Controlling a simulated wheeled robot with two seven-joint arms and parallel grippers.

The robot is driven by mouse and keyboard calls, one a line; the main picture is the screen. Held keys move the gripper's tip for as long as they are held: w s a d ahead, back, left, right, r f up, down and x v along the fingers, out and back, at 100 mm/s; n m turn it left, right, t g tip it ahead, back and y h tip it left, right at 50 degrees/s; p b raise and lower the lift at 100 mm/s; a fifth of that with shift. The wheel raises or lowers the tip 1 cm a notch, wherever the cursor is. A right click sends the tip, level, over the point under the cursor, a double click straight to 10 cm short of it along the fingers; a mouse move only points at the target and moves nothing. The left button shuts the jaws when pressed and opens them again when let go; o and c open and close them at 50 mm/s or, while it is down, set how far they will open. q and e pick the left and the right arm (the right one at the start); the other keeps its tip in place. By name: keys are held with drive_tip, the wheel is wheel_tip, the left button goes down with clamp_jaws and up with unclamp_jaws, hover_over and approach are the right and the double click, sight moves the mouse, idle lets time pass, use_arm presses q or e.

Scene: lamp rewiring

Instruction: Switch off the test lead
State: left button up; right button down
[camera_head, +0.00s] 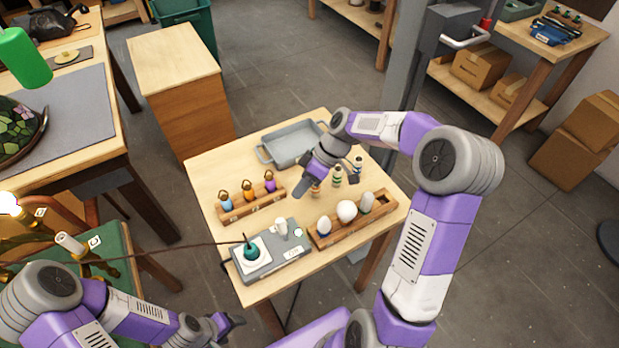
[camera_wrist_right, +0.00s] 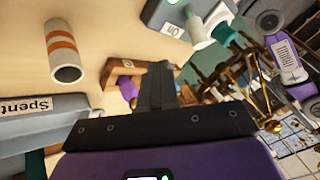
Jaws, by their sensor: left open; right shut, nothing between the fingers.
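The grey test lead box (camera_head: 272,266) sits at the front left of the small table. Its white switch lever (camera_head: 281,229) stands up beside a lit green light (camera_head: 298,232). A teal plug (camera_head: 250,250) with a brown cord is at its left end. In the right wrist view the box (camera_wrist_right: 152,12) shows an "ON" label (camera_wrist_right: 170,28). My right gripper (camera_head: 299,190) is shut and empty above the table, behind the box and apart from it; its fingers also show in the wrist view (camera_wrist_right: 160,80). My left gripper (camera_head: 234,322) is open and empty in front of the table.
A rack of coloured bulbs (camera_head: 250,206) stands behind the box, and a rack of white bulbs (camera_head: 355,222) to its right. A grey tray (camera_head: 292,145), labelled "Spent" in the wrist view, is at the back. Striped cylinders (camera_head: 337,177) stand near my right gripper. A lit bulb (camera_head: 8,203) glows far left.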

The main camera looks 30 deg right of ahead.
sight(283, 230)
drive_tip(key=a, duration=0.1)
drive_tip(key=s+a+f, duration=0.1)
drive_tip(key=s+a, duration=0.1)
drive_tip(key=a, duration=0.1)
drive_tip(key=shift+f+b, duration=0.3)
drive_tip(key=shift+f, duration=0.1)
drive_tip(key=shift+s+a, duration=0.2)
drive_tip(key=shift+a, duration=0.2)
